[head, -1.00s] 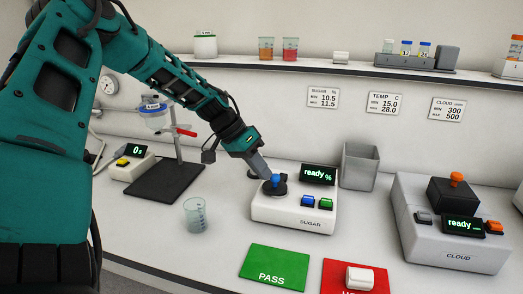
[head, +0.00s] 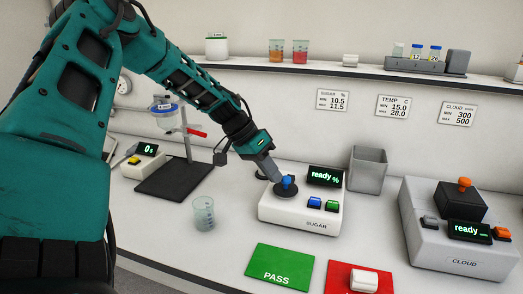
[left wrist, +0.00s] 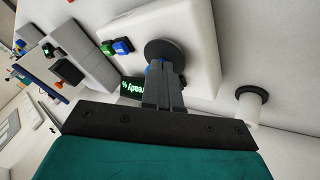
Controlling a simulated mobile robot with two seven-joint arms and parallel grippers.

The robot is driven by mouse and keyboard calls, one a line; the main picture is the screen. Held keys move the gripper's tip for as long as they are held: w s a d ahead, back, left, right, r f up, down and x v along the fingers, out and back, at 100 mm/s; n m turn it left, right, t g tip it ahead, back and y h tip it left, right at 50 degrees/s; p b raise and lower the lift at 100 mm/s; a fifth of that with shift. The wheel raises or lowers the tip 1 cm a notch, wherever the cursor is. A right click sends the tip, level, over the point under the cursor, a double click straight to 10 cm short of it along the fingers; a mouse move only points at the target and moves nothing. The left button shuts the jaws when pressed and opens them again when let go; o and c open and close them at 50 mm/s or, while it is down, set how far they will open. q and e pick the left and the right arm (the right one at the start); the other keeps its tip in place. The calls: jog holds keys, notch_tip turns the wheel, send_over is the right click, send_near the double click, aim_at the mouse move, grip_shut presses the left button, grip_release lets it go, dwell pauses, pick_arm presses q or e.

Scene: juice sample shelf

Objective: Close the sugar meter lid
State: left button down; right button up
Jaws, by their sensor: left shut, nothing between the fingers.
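The white sugar meter (head: 290,217) stands on the bench, with a "ready %" display (head: 325,177) and a blue and a green button. Its round dark lid (head: 286,191) with a blue knob (head: 287,181) lies flat on the meter's top. My left gripper (head: 277,178) is shut and empty, its fingertips at the knob, pointing down at the lid. In the left wrist view the shut fingers (left wrist: 163,75) cover most of the knob and overlap the dark lid (left wrist: 165,52). I cannot tell whether they touch the knob. My right gripper is not in view.
A beaker (head: 204,213) stands left of the meter. A grey bin (head: 368,169) is behind it to the right. The cloud meter (head: 460,245) is at the right. The green PASS mat (head: 279,268) and a red mat (head: 343,279) lie in front.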

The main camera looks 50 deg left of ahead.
pick_arm(q)
jog(key=shift+s+a+r+p, duration=0.2)
jog(key=shift+a+r+p, duration=0.05)
jog(key=shift+p, duration=0.05)
jog(key=s+a+r, duration=0.4)
jog(key=s+r, duration=0.3)
jog(key=r, duration=0.1)
jog(key=shift+s+r+p, duration=0.25)
jog(key=shift+p, duration=0.15)
